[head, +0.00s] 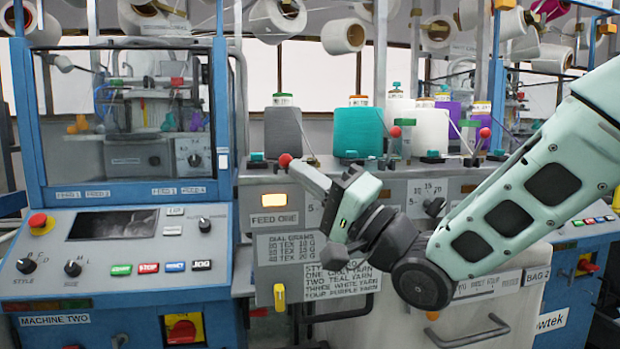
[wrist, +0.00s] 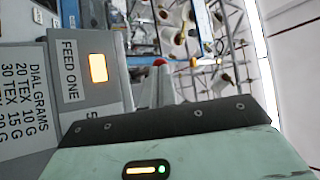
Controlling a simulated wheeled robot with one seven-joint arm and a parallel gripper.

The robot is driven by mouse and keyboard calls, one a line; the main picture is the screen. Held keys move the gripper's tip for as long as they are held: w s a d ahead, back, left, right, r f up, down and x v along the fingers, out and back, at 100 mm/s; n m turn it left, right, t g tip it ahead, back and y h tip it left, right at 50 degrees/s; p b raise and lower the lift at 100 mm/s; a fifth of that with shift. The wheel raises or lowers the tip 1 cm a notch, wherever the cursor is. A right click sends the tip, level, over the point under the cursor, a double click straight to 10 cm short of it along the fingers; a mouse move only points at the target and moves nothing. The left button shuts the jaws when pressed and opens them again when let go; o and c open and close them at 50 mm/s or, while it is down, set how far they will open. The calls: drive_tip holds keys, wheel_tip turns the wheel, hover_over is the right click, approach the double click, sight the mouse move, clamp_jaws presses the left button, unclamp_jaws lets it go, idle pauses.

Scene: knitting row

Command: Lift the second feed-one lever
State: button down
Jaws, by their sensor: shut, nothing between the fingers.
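The feed-one station carries a FEED ONE label (head: 274,220) under a lit amber lamp (head: 274,201). A red ball (head: 285,160) shows at the top left end of my gripper (head: 298,168); it also shows in the wrist view (wrist: 160,62), just beyond the fingertips. I cannot tell whether the fingers touch it. My gripper (wrist: 157,78) is shut and empty, slanting up and left in the head view. A thin wire arm (head: 303,138) rises just behind the fingers. What the ball is fixed to is hidden by my gripper.
Other red balls stand on the stations to the right (head: 396,132) (head: 485,132). Machine two (head: 120,250) is at left. A yellow handle (head: 280,297) hangs below the dial chart (head: 289,246).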

drive_tip(key=shift+r+m+h+p, duration=0.35)
drive_tip(key=shift+m+h+p, duration=0.05)
drive_tip(key=shift+p, duration=0.45)
drive_tip(key=shift+r+p, duration=0.1)
drive_tip(key=shift+p, duration=0.2)
drive_tip(key=w+r+m+g+h+p, duration=0.2)
drive_tip(key=r+m+h+p, duration=0.4)
drive_tip(key=p, duration=1.7)
drive_tip(key=shift+w+a+m+g+h, duration=0.3)
drive_tip(key=shift+w+a+m+h, duration=0.15)
drive_tip(key=shift+m, duration=0.25)
drive_tip(key=shift+r, duration=0.1)
